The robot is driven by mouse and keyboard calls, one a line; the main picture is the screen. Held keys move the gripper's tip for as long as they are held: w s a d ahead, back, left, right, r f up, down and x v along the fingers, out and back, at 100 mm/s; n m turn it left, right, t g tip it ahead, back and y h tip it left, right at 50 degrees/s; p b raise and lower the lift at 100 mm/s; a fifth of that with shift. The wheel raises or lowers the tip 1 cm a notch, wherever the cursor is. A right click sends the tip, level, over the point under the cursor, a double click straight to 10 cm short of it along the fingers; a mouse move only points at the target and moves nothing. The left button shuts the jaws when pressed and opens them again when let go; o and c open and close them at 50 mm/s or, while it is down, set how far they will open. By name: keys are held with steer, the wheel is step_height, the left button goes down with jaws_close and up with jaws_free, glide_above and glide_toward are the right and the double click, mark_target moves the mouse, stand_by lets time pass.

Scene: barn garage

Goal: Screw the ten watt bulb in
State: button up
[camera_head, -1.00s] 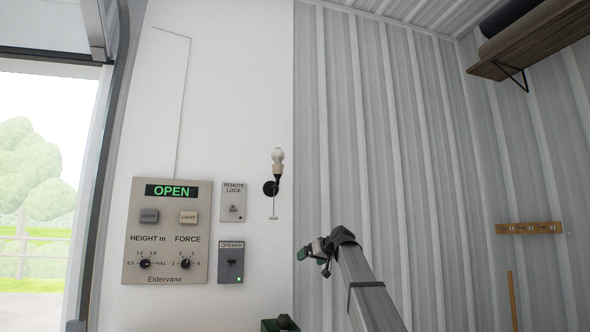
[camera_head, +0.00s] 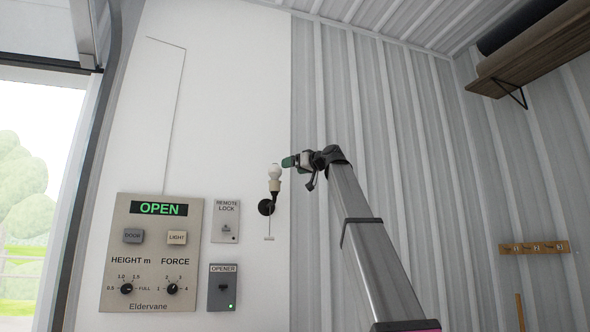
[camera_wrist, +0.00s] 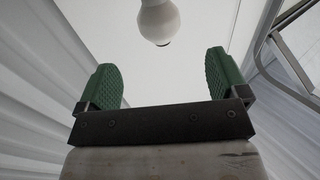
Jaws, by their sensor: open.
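A white bulb (camera_head: 274,171) sits upright in a pale socket (camera_head: 274,186) on a black wall bracket (camera_head: 266,207), with a pull chain hanging below. My gripper (camera_head: 287,161) is raised just right of the bulb, near its top. In the wrist view the bulb (camera_wrist: 159,22) hangs into the top of the picture, ahead of and between the two green finger pads. My gripper (camera_wrist: 164,82) is open and empty there, its pads wide apart and clear of the bulb. The bulb's wattage marking cannot be read.
A control panel (camera_head: 152,252) reading OPEN is on the white wall to the left. A remote lock switch (camera_head: 225,221) and an opener box (camera_head: 222,287) are beside it. A shelf (camera_head: 515,70) and a hook rail (camera_head: 534,248) are on the right metal wall.

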mark_target(277, 170)
steer(key=x, duration=1)
steer(key=shift+w+a+f, duration=0.1)
steer(key=shift+w, duration=0.1)
steer(key=c, duration=0.8)
steer(key=m+t+h, duration=0.2)
steer(key=shift+s+t+h, duration=0.15)
steer(key=shift+t+h, duration=0.15)
steer(key=shift+h, duration=0.1)
steer(key=shift+f+m+t+h, duration=0.2)
steer(key=shift+m+t+h, duration=1.2)
steer(key=shift+m+h, duration=0.8)
